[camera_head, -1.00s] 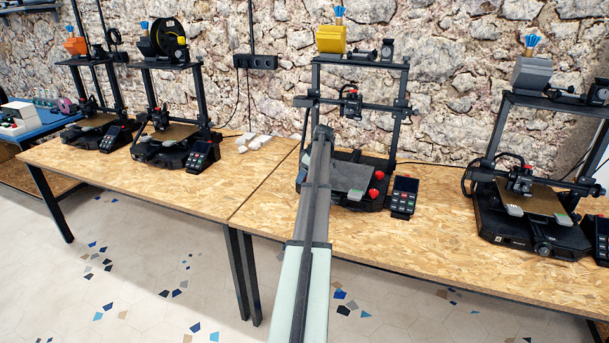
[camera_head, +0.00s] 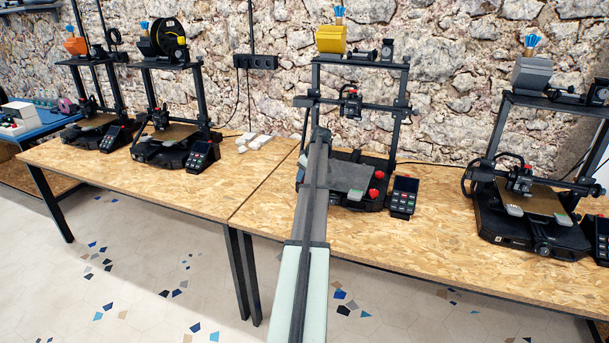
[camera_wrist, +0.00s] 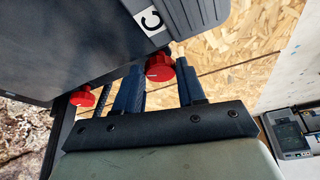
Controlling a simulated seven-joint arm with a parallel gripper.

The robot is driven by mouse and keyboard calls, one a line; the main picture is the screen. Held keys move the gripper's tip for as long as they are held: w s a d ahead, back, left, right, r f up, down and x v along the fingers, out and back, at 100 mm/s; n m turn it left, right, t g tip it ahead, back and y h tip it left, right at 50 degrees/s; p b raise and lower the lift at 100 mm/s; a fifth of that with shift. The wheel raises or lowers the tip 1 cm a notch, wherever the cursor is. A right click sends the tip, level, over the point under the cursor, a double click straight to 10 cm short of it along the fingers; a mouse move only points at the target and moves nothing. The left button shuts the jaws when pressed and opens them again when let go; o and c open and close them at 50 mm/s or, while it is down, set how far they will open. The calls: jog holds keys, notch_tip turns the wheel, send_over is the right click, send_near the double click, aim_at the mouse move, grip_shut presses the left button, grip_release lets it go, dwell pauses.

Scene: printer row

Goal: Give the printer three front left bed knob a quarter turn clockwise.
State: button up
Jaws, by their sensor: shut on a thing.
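Printer three (camera_head: 352,178) is the black printer with a yellow top box, behind my arm in the head view. Its front left corner and my gripper's fingers are hidden there by my arm. In the wrist view my gripper (camera_wrist: 158,66) is shut on a red bed knob (camera_wrist: 160,68), one dark blue finger on each side. The knob sits under the dark bed's edge, near a white label marked C (camera_wrist: 150,20). Another red knob (camera_wrist: 83,97) is at left, apart from the fingers. Two red knobs (camera_head: 379,175) show at the bed's right side in the head view.
Printer three's control screen (camera_head: 404,196) stands on the wooden table (camera_head: 440,235) to its right. Another printer (camera_head: 530,215) stands further right, and two more are at left. Small white pieces (camera_head: 253,141) lie on the left table. The table front is mostly clear.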

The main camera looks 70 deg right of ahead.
jog(key=shift+a+m+h, duration=0.1)
jog(key=shift+m+h, duration=0.2)
jog(key=shift+m, duration=0.7)
jog(key=shift+w, duration=0.1)
jog(key=o, duration=1.1)
jog(key=shift+c, duration=0.2)
jog(key=shift+n, duration=0.3)
